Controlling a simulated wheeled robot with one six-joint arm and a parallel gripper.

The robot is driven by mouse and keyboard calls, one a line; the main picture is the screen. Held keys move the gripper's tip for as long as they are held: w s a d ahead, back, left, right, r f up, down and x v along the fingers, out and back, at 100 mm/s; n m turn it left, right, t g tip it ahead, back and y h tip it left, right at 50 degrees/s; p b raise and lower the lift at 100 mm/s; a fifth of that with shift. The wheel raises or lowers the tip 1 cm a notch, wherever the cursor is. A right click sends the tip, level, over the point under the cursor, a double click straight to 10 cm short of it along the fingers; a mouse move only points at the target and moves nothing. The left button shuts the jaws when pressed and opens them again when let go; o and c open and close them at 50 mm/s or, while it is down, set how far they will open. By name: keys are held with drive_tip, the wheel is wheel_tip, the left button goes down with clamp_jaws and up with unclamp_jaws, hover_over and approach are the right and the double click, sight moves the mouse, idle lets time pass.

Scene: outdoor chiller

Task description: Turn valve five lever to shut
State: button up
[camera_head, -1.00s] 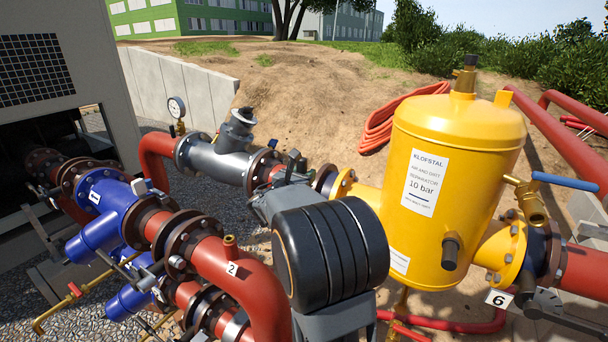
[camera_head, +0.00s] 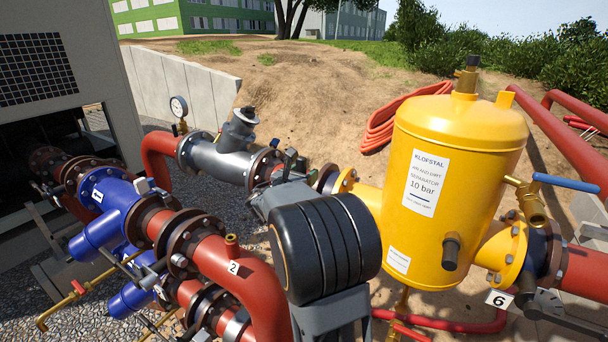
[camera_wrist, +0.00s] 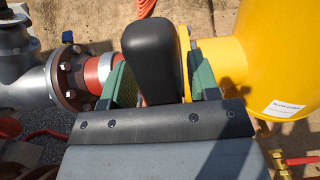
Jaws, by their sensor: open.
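The valve five lever shows in the wrist view as a thick black handle (camera_wrist: 153,62) pointing up toward the camera. It stands on the pipe between a rusty flange and the yellow separator. My gripper (camera_wrist: 160,82) is open, with one green-padded finger on each side of the handle. The handle lies between the fingers; a gap shows on the left, and contact on the right is hard to judge. In the head view my arm hides most of this valve, and its number tag is not visible.
The yellow separator (camera_head: 455,190) stands right of my gripper. A grey strainer (camera_head: 222,157) is on the left, with a pressure gauge (camera_head: 179,107) behind. Red pipe 2 (camera_head: 235,285) runs close on the left. A blue-handled valve (camera_head: 565,182) and tag 6 (camera_head: 499,298) are at the right.

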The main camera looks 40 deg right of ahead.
drive_tip(key=b+v, duration=0.3)
drive_tip(key=v, duration=1)
drive_tip(key=shift+s+a+b, duration=0.15)
drive_tip(key=shift+a+b, duration=0.15)
drive_tip(key=shift+a, duration=0.05)
drive_tip(key=s+a+f+m+g+y, duration=0.2)
drive_tip(key=s+f+m+y, duration=0.2)
drive_tip(key=f+m, duration=0.2)
drive_tip(key=s+a+f+m+g+y, duration=0.2)
drive_tip(key=s+a+f+m+y, duration=0.15)
drive_tip(key=f+m, duration=0.35)
drive_tip(key=s+a+m+t+y, duration=0.1)
drive_tip(key=s+a+m+y, duration=0.2)
drive_tip(key=a+m+y, duration=0.1)
drive_tip(key=s+a+f+m+t+y, duration=0.1)
drive_tip(key=s+a+m+y, duration=0.2)
drive_tip(key=a+m+y, duration=0.2)
drive_tip(key=shift+a, duration=1.15)
drive_tip(key=shift+s+d+r+t+y, duration=0.15)
drive_tip(key=shift+r+t+y, duration=0.1)
drive_tip(key=shift+r+t, duration=0.2)
drive_tip(key=shift+c, duration=0.3)
